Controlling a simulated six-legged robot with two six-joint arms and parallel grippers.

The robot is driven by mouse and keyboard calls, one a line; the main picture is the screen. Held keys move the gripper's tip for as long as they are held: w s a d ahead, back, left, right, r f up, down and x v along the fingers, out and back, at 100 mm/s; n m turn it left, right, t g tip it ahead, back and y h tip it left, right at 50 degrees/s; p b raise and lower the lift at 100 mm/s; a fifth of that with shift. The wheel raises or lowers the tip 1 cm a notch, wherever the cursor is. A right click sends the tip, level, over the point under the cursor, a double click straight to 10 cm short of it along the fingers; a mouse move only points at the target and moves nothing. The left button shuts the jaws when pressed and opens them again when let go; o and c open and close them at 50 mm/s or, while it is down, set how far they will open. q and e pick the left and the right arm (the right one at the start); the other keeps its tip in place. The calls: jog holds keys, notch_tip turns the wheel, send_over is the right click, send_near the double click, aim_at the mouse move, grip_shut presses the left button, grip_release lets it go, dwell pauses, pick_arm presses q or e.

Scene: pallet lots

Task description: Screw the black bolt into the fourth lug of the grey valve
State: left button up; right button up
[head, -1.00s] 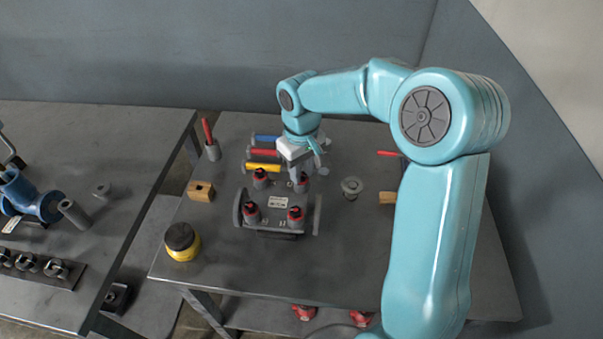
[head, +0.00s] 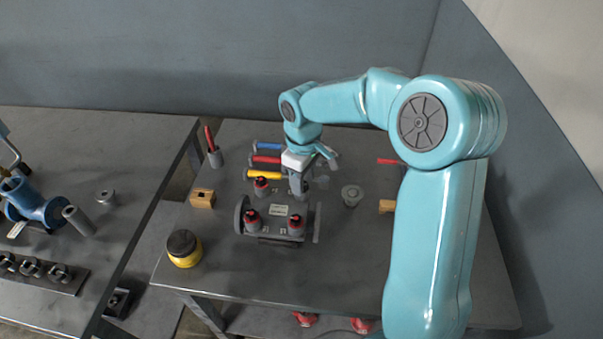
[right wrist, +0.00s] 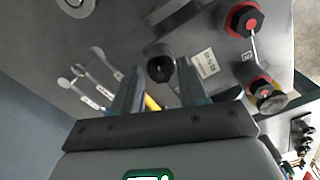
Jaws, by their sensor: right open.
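The grey valve (head: 270,238) lies on the middle table, with a pale label on top. Three of its lugs show black bolt heads with red rings: far left (head: 262,186), near left (head: 251,218) and near right (head: 295,224). My right gripper (head: 298,190) points down over the far right lug and hides it in the head view. In the right wrist view its jaws (right wrist: 160,72) are apart, with a round black bolt head (right wrist: 160,68) showing between them. I cannot tell whether they touch it or how deep it sits. My left gripper is not in view.
Tools with blue, red and yellow (head: 264,174) handles lie behind the valve. Wooden blocks (head: 202,199) stand on both sides, a flanged grey part (head: 351,195) to the right. A black-lidded yellow pot (head: 185,250) stands front left. The table front is clear.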

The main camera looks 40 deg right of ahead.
jog(key=n+p, duration=0.1)
jog(key=n, duration=0.4)
jog(key=shift+w+r+n+p, duration=0.1)
jog(key=shift+w+n+p, duration=0.05)
jog(key=shift+n+p, duration=0.15)
jog(key=n+p, duration=0.1)
jog(key=n, duration=0.2)
jog(key=shift+n, duration=0.3)
jog(key=n+p, duration=0.2)
jog(key=n, duration=0.3)
jog(key=shift+w+a+r+n, duration=0.1)
jog(key=shift+n, duration=0.2)
jog(key=shift+n+p, duration=0.5)
jog(key=shift+n, duration=0.4)
jog(key=shift+f+n, duration=0.2)
jog(key=shift+n, duration=0.7)
